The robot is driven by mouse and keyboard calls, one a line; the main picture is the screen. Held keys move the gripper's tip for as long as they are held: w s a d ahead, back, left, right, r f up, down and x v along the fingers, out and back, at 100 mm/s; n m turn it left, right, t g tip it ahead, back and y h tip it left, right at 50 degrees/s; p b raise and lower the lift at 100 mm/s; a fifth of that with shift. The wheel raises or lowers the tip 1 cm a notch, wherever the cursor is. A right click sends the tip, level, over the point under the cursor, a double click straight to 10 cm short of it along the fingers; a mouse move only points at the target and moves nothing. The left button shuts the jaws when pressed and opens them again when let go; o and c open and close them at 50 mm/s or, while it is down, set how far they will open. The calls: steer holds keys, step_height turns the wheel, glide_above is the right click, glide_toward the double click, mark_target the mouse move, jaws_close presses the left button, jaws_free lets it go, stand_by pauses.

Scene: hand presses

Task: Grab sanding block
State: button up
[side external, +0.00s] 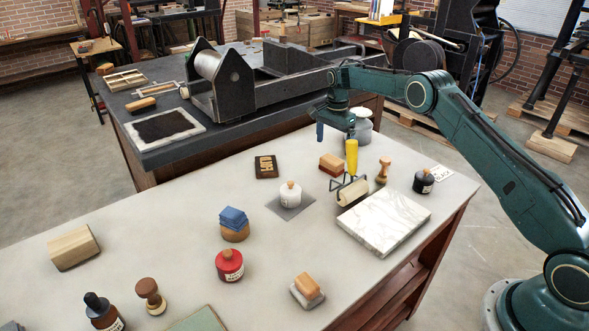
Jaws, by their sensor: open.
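Two blocks could be the sanding block, and I cannot tell for sure which. One is a light wooden block with a reddish-brown underside (331,164), on the pale table behind the brayer. The other is an orange-brown wooden block on a grey base (307,289), near the table's front edge. My gripper (336,131) is open and hangs above the table, pointing down. It is above and close to the reddish-brown block, with nothing seen between its fingers. The front block is well away from it.
A brayer with an upright yellow handle (351,158) stands close by my gripper. Near it are a marble slab (384,222), a wooden stamp (383,170), a black ink jar (424,181) and a white jar (290,194). A dark press (235,85) stands behind.

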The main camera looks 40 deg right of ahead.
mark_target(332, 159)
steer(key=shift+f, duration=1.05)
steer(key=shift+f, duration=0.1)
steer(key=shift+a+f, duration=0.1)
steer(key=shift+f, duration=2.4)
steer(key=shift+c, duration=0.2)
steer(key=c, duration=1.1)
